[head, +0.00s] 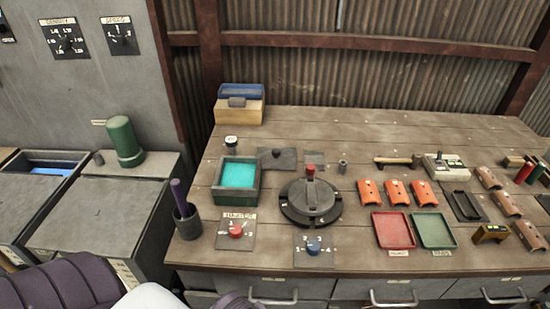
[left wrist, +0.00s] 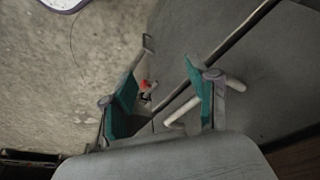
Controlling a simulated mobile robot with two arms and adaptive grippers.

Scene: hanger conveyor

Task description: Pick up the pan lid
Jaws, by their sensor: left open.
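I cannot make out a pan lid for certain in either view. In the left wrist view my left gripper (left wrist: 166,72) is open, its two teal-padded fingers apart with nothing held between them. Beyond the fingers are a grey floor or wall surface, a dark diagonal rod (left wrist: 228,45) and a small red-orange thing (left wrist: 145,86), too small to name. A white-rimmed object (left wrist: 66,4) is cut off at the top left corner; I cannot tell what it is. Neither gripper shows in the head view.
A wooden workbench (head: 410,139) holds a round dark device with a red knob (head: 310,202), a teal-filled box (head: 238,175), a red tray (head: 394,231), a green tray (head: 435,231) and several orange pieces (head: 397,193). A green cylinder (head: 123,142) stands on the left cabinet.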

